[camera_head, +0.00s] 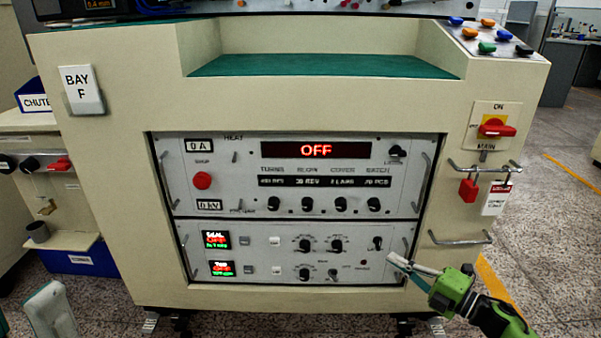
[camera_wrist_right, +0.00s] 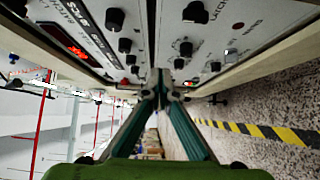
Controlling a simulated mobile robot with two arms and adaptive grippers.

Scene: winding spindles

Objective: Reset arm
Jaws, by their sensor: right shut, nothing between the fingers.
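My right gripper (camera_head: 394,260) is in front of the lower right corner of the cabinet's lower control panel (camera_head: 350,271). Its green wrist lies to the lower right. In the right wrist view my right gripper (camera_wrist_right: 161,78) has its two teal fingers meeting at the tips, shut with nothing between them. The panel knobs (camera_wrist_right: 114,19) appear beyond and above the fingers. Whether the tips touch the panel I cannot tell.
The cream cabinet (camera_head: 100,190) fills the middle. A red-yellow main switch (camera_head: 494,127), a red padlock (camera_head: 468,190) and metal handles (camera_head: 460,238) stick out at its right. Speckled floor with yellow tape (camera_head: 497,286) is open at the right. A side bench (camera_head: 30,130) stands left.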

